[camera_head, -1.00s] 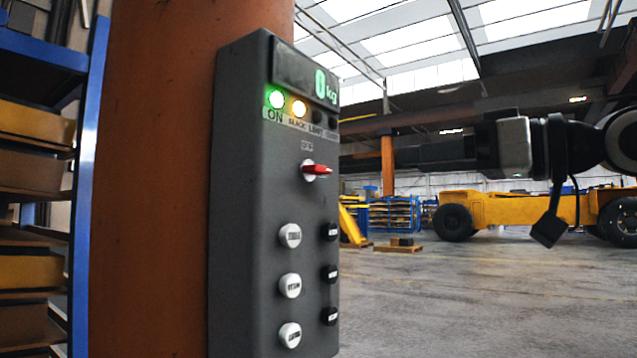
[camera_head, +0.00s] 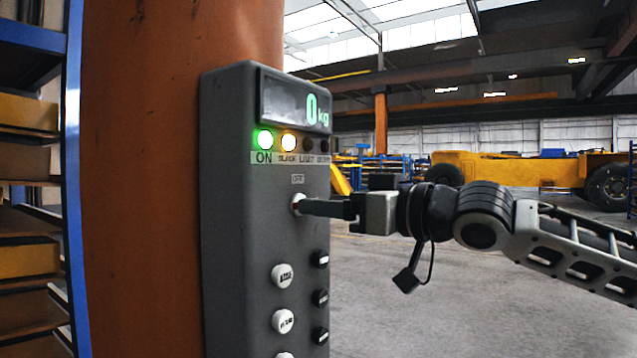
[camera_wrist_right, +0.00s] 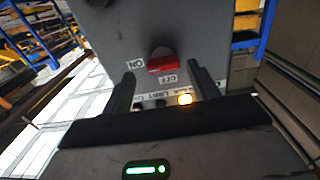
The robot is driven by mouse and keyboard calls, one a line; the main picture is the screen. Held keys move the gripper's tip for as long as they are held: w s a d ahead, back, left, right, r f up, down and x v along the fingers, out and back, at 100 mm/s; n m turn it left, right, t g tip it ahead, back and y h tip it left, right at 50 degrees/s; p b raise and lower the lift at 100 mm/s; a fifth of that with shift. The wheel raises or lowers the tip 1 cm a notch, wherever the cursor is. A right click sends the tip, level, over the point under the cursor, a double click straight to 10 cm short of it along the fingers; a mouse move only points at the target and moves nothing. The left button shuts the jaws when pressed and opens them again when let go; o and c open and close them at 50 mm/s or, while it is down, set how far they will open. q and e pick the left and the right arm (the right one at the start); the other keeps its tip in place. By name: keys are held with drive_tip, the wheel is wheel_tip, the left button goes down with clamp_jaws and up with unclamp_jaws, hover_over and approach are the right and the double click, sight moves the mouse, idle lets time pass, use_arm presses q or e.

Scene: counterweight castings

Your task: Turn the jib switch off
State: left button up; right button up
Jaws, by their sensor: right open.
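The jib switch is a red handle on a round base on the front of a grey control box (camera_head: 235,230). In the right wrist view the red handle (camera_wrist_right: 161,64) lies crosswise, with an ON label at its left and an OFF label just below it. In the head view its pale base (camera_head: 297,199) shows, and my fingers hide the handle. My right gripper (camera_head: 306,206) comes in from the right, its tips at the switch. In the wrist view the open fingers (camera_wrist_right: 164,76) stand on either side of the handle; contact cannot be told. My left gripper is out of view.
The box is on an orange column (camera_head: 140,180). Its display (camera_head: 295,102) reads 0 kg; the green ON lamp (camera_head: 265,139) and an amber lamp (camera_head: 289,142) are lit. White and black buttons sit below the switch. A blue rack (camera_head: 73,200) stands left. Open floor lies right.

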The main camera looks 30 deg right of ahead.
drive_tip(key=shift+x, duration=1.1)
drive_tip(key=shift+a+f, duration=0.15)
drive_tip(key=shift+a, duration=0.05)
drive_tip(key=shift+c, duration=0.3)
drive_tip(key=c, duration=0.9)
